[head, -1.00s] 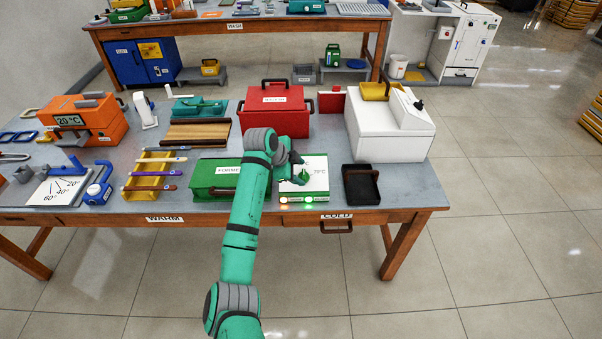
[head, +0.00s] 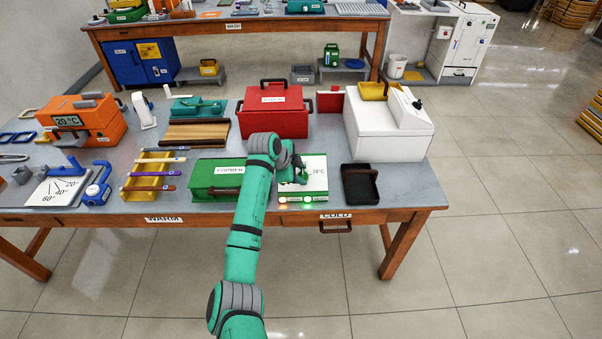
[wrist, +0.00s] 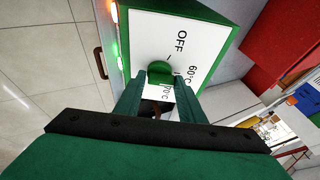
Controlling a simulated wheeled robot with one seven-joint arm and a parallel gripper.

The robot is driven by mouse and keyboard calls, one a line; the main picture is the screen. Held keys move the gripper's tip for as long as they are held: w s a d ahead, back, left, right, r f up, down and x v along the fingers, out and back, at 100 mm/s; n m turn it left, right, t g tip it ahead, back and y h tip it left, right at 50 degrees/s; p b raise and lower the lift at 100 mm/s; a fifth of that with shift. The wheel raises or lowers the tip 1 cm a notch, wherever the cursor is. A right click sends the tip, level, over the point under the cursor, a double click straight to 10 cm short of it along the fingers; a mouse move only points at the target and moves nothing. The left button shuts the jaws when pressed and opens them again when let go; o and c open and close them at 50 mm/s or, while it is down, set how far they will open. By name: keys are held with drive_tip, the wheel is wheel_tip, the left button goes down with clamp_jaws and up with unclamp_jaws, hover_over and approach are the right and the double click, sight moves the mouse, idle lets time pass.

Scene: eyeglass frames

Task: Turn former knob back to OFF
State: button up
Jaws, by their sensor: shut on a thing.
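The former is a green box (head: 214,172) labelled FORMER, with a white dial panel (head: 317,176) on its right. The green knob (wrist: 160,70) sits on this panel. My gripper (wrist: 158,96) is shut on the knob, a finger on each side. In the head view my gripper (head: 297,172) is over the panel, and my wrist partly hides it. The knob's pointer direction is hard to tell behind the fingers.
An amber light (head: 283,200) and a green light (head: 308,200) glow on the panel's front edge. A black tray (head: 360,184) is to the right, a red box (head: 272,110) behind, and a yellow rack with several tools (head: 150,182) to the left.

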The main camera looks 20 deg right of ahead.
drive_tip(key=shift+r+n, duration=0.15)
drive_tip(key=shift+n, duration=0.15)
drive_tip(key=n+t, duration=0.1)
drive_tip(key=n, duration=0.2)
drive_tip(key=shift+a+t, duration=0.1)
drive_tip(key=shift+t, duration=0.2)
drive_tip(key=n+t, duration=0.1)
drive_tip(key=n, duration=0.2)
drive_tip(key=shift+s+n, duration=0.1)
drive_tip(key=shift+n, duration=0.3)
drive_tip(key=n+t, duration=0.1)
drive_tip(key=n, duration=0.1)
drive_tip(key=n+t+y, duration=0.1)
drive_tip(key=n, duration=0.2)
drive_tip(key=shift+s, duration=0.15)
drive_tip(key=shift+a+n+t+y, duration=0.1)
drive_tip(key=shift+n+t+y, duration=0.2)
drive_tip(key=shift+n, duration=0.7)
drive_tip(key=shift+a+n, duration=0.1)
drive_tip(key=shift+n, duration=0.2)
drive_tip(key=o, duration=0.9)
drive_tip(key=shift+o, duration=0.2)
drive_tip(key=shift+s+f, duration=0.1)
drive_tip(key=shift+f, duration=0.1)
